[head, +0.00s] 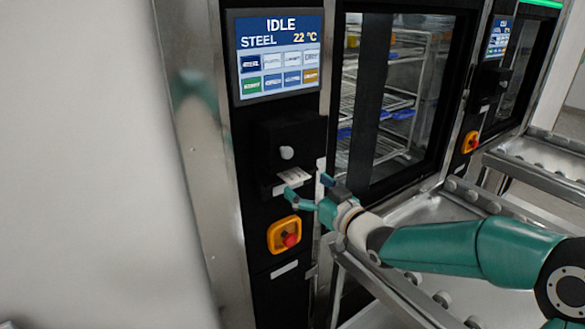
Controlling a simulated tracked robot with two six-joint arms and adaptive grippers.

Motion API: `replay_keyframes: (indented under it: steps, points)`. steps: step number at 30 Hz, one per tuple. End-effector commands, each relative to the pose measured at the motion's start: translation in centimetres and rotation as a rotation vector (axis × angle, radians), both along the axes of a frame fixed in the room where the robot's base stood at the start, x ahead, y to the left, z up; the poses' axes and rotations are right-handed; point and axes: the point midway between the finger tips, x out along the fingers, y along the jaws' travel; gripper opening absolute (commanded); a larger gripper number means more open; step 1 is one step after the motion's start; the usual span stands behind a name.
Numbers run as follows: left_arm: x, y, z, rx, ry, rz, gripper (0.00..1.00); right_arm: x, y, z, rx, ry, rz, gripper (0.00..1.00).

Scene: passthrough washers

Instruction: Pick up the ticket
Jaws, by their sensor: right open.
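The ticket (294,175) is a small pale slip sticking out of a black printer unit (292,141) on the washer's front panel. My right gripper (306,186) comes in from the right, just below and to the right of the ticket. Its teal fingers are spread and nothing shows between them. One fingertip is close under the ticket; I cannot tell whether it touches. My left gripper is out of view.
An orange box with a red stop button (291,240) sits just below the gripper. A screen reading IDLE (278,55) is above the printer. Metal roller conveyors (430,290) stand at the right, under my right arm. A glass door (395,100) shows racks inside.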

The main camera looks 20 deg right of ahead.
Motion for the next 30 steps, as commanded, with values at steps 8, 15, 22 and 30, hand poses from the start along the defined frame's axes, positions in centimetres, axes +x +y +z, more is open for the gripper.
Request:
replay_keyframes:
  steps: [8, 15, 22, 30]
  points:
    - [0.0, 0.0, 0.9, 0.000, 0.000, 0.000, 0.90, 2.1, 0.8, 0.1, 0.000, -0.001, -0.001, 0.92]
    - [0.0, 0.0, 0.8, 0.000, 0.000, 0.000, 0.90, 2.1, 0.7, 0.0, 0.000, -0.001, -0.001, 0.78]
    - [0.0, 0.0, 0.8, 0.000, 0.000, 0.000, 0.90, 2.1, 0.7, 0.0, 0.000, -0.001, -0.002, 0.52]
    - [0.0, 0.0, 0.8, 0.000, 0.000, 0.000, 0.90, 2.1, 0.7, 0.0, 0.000, -0.001, -0.002, 0.52]
